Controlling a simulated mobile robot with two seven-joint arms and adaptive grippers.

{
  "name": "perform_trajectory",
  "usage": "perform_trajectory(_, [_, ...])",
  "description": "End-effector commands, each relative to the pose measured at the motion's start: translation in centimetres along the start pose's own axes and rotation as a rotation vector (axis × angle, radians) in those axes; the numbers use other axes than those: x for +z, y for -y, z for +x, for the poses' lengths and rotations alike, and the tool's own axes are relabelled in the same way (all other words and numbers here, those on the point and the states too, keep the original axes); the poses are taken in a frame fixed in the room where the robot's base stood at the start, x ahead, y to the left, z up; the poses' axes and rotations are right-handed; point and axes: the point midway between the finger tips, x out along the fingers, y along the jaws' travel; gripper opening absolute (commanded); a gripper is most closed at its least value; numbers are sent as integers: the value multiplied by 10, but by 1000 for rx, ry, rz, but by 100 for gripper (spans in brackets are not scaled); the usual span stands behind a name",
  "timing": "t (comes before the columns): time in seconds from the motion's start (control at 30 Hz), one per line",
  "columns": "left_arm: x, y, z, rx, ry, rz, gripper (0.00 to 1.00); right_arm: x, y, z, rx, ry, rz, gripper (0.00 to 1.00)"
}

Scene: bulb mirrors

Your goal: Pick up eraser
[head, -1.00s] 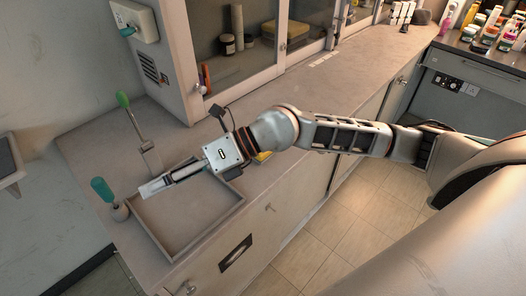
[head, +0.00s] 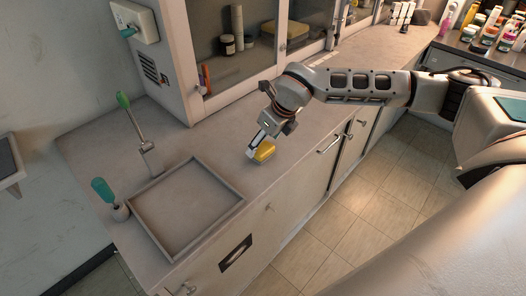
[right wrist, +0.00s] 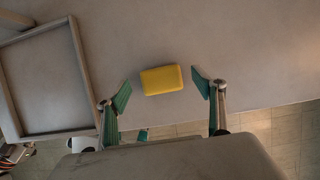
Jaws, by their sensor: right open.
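The eraser is a yellow block (head: 264,151) lying on the counter to the right of the tray in the head view. In the right wrist view the yellow eraser (right wrist: 161,80) lies flat, ahead of and between the two fingers. My right gripper (head: 252,151) is beside the eraser in the head view, its fingers pointing down toward the counter. In the right wrist view my right gripper (right wrist: 164,92) is open, with gaps between each green-padded finger and the eraser. My left gripper is not in view.
A shallow empty tray (head: 160,246) sits on the counter (head: 226,123) to the left. A glass-fronted cabinet (head: 185,75) rises behind. The counter around the eraser is clear, with its front edge near.

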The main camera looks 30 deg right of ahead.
Motion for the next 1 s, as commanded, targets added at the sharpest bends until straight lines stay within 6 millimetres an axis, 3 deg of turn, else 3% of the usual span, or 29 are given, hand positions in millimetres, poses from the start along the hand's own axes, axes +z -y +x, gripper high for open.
perform_trajectory(0.2, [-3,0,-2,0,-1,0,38,-2,1,30,1,-1,1,68])
perform_trajectory(0.5, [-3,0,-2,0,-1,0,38,-2,1,36,1,0,0,68])
perform_trajectory(0.53, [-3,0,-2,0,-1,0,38,-2,1,36,1,0,0,65])
perform_trajectory(0.7, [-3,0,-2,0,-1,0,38,-2,1,35,1,0,0,27])
perform_trajectory(1.0, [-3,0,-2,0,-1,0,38,-2,1,35,1,0,0,27])
